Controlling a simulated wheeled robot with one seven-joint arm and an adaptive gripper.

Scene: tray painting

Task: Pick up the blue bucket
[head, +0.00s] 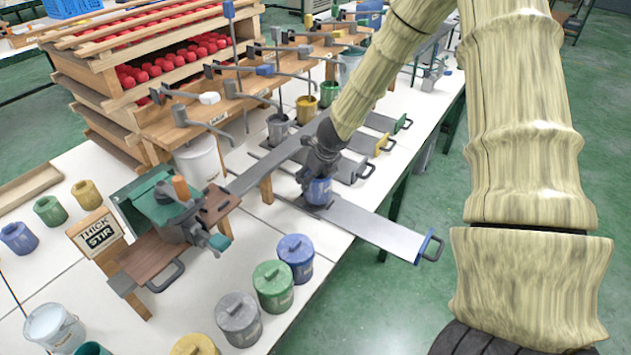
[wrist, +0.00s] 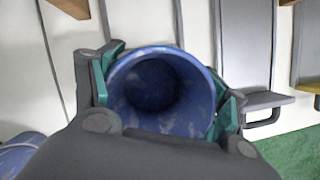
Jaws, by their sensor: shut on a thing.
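My gripper (head: 320,168) points down over the white table and is shut on the blue bucket (head: 318,192). In the wrist view the green-padded fingers of my gripper (wrist: 165,88) clasp the bucket from both sides. The open mouth of the blue bucket (wrist: 172,122) faces the camera there, and its inside looks dark and empty. In the head view the bucket is upright at the inner end of the grey metal tray with the blue handle (head: 375,230). My gripper covers its top. I cannot tell whether its base touches the tray.
Lidded blue (head: 296,258), green (head: 272,287) and grey (head: 238,318) tins stand at the front edge. A clamped green device (head: 165,205) is left of the bucket. A grey bucket (head: 278,130) and a yellow bucket (head: 307,110) stand behind. Green floor is open at right.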

